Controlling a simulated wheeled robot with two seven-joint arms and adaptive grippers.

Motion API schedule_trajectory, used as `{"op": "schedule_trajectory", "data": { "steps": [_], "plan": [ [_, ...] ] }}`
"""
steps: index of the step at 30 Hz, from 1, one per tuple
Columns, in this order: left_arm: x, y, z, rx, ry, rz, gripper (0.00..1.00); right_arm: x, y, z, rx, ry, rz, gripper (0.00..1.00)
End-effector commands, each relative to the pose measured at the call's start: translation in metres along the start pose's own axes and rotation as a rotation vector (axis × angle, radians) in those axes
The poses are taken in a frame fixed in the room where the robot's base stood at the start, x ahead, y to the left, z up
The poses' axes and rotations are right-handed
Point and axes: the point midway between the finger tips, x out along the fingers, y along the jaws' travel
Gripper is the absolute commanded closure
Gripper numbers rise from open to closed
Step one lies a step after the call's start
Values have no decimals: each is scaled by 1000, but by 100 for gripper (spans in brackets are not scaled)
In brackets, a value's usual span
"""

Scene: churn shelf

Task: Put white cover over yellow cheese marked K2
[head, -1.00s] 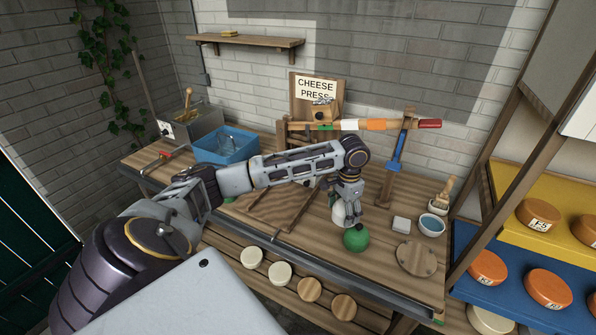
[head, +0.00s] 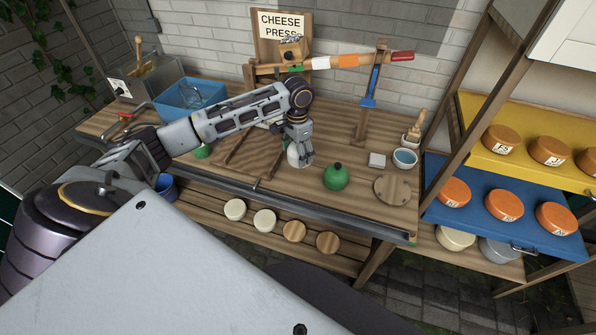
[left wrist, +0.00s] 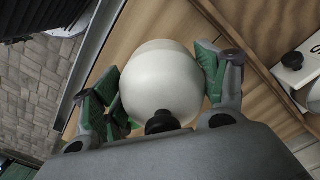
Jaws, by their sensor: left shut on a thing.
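My left gripper (head: 300,157) is shut on the white cover (head: 293,156), a dome at or just above the bench top; I cannot tell whether it touches. In the left wrist view the gripper's green-padded fingers (left wrist: 160,82) are on both sides of the cover (left wrist: 160,85), whose dark knob points at the camera. A green cover (head: 336,178) with a dark knob stands on the bench right of it. Orange-yellow cheeses (head: 502,207) with labels sit on the rack at right; the labels are too small to read surely, so I cannot pick out K2. My right gripper is not in view.
The wooden bench (head: 330,214) also holds a blue bin (head: 190,97), the cheese press (head: 365,100), a round board (head: 392,190) and a bowl (head: 405,158). The rack has a yellow shelf (head: 480,160) and a blue shelf (head: 460,228). Pale discs (head: 264,220) lie on the lower shelf.

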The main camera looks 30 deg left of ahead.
Motion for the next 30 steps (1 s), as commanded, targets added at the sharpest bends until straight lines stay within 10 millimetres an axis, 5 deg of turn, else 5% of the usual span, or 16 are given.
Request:
{"op": "schedule_trajectory", "data": {
  "steps": [7, 23, 30],
  "plan": [
    [30, 0, 1, 0, -2, 0, 51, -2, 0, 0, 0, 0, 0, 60],
    [40, 0, 1, 0, -2, 0, 51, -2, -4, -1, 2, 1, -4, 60],
    [66, 0, 1, 0, -3, 0, 51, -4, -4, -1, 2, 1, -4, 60]
  ]
}}
